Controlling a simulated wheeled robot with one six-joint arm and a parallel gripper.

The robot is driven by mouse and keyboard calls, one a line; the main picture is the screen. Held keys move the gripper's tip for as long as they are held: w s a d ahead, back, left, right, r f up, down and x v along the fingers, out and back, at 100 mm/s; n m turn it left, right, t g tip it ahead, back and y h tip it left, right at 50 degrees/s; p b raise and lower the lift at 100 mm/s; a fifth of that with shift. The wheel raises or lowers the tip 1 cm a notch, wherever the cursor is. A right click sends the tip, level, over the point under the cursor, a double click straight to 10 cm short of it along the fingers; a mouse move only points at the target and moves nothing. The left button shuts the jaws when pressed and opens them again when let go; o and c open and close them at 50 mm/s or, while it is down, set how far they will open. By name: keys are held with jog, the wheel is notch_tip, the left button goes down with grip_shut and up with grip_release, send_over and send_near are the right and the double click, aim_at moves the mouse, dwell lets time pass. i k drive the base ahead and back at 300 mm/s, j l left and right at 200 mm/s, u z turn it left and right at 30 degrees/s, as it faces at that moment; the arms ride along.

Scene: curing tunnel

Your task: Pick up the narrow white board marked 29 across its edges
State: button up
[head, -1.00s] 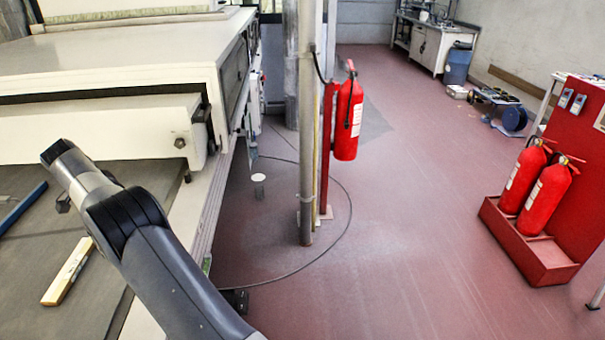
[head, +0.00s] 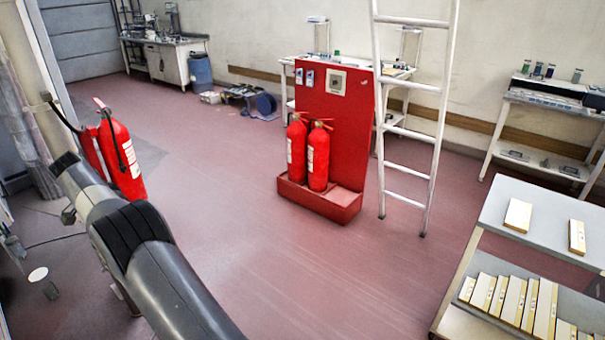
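Several narrow pale boards are at the lower right of the head view. One broad board (head: 518,215) and one narrower board (head: 577,237) lie apart on the upper shelf of a rack. A row of boards (head: 514,299) lies side by side on the lower shelf, partly cut off by the bottom edge. Their marks are too small to read, so I cannot tell which is 29. My arm reaches up from the bottom to the left, far from the boards. I cannot make out my gripper's fingers.
The grey rack (head: 545,208) holds the boards. A white ladder (head: 436,140) and a red stand (head: 335,120) with two extinguishers (head: 317,158) stand mid-view. Another extinguisher (head: 122,160) is behind my arm. A side table (head: 545,102) is at the back right. The red floor (head: 270,270) between is clear.

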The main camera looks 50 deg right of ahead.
aim_at(577, 246)
jog(key=z, duration=3.7)
